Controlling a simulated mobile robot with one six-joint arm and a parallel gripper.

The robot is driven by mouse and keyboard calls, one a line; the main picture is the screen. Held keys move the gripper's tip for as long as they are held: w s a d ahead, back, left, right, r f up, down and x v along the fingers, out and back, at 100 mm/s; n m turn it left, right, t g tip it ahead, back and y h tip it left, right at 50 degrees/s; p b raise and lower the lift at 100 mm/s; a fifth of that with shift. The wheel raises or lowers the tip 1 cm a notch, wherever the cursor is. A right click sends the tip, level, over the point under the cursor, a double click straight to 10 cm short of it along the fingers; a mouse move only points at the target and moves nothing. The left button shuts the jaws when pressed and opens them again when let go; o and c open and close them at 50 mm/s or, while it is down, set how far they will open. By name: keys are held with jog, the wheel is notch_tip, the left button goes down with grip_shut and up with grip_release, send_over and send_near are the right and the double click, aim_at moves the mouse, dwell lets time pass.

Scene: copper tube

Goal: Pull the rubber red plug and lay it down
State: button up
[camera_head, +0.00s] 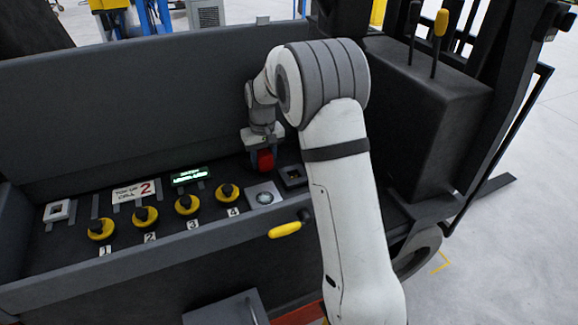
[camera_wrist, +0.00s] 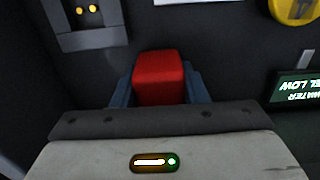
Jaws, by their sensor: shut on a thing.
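The red rubber plug (camera_head: 266,160) is a block with rounded edges, at the back of the dark panel in the head view. In the wrist view the red plug (camera_wrist: 158,78) sits between the two blue-grey fingers. My gripper (camera_head: 262,158) points down at the panel and is shut on the plug. In the wrist view my gripper (camera_wrist: 155,88) has a finger on each side of it. The plug's lower end is hidden, and I cannot tell whether it touches the panel.
Several yellow caps with black knobs (camera_head: 186,204) stand in a numbered row left of the plug. A small lit display (camera_head: 189,175), a grey square with a round top (camera_head: 264,196) and a dark socket box (camera_head: 292,176) are close by. A yellow-handled lever (camera_head: 286,229) sticks out in front.

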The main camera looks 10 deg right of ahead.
jog(key=o, duration=1.4)
jog(key=shift+o, duration=0.6)
jog(key=o, duration=0.4)
jog(key=shift+o, duration=0.2)
jog(key=shift+d+r, duration=0.1)
